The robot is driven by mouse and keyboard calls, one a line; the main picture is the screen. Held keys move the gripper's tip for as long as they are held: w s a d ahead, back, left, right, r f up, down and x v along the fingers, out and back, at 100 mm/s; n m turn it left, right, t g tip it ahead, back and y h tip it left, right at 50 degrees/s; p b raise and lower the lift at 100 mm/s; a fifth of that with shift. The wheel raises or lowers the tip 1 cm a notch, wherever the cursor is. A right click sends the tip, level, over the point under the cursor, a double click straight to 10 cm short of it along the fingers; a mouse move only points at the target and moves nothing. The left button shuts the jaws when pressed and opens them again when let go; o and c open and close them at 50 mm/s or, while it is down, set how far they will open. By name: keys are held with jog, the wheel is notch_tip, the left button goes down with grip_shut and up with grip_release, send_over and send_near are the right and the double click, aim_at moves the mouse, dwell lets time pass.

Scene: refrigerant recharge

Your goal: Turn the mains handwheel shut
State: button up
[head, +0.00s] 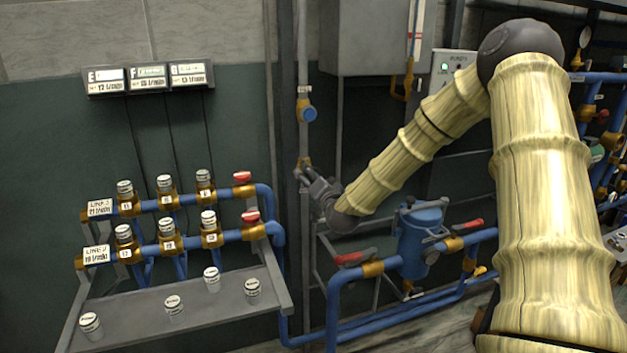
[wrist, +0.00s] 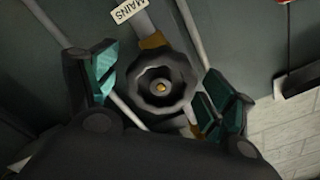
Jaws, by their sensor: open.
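In the head view my gripper (head: 306,176) is at the vertical pipe on the wall, and the wheel is hidden or too small to make out there. Whether the fingers are level with the wheel in depth I cannot tell.
A blue-handled valve (head: 307,114) is on the pipe above my gripper. A blue strainer vessel (head: 420,240) and red-handled pipes (head: 356,257) are below and right. Left is a grey shelf (head: 140,308) with several white-capped items and two valve manifolds. A grey cabinet (head: 365,38) hangs above.

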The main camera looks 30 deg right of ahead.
jog(key=shift+s, duration=0.15)
jog(key=v, duration=1.1)
jog(key=shift+s, duration=0.35)
jog(key=shift+f, duration=0.1)
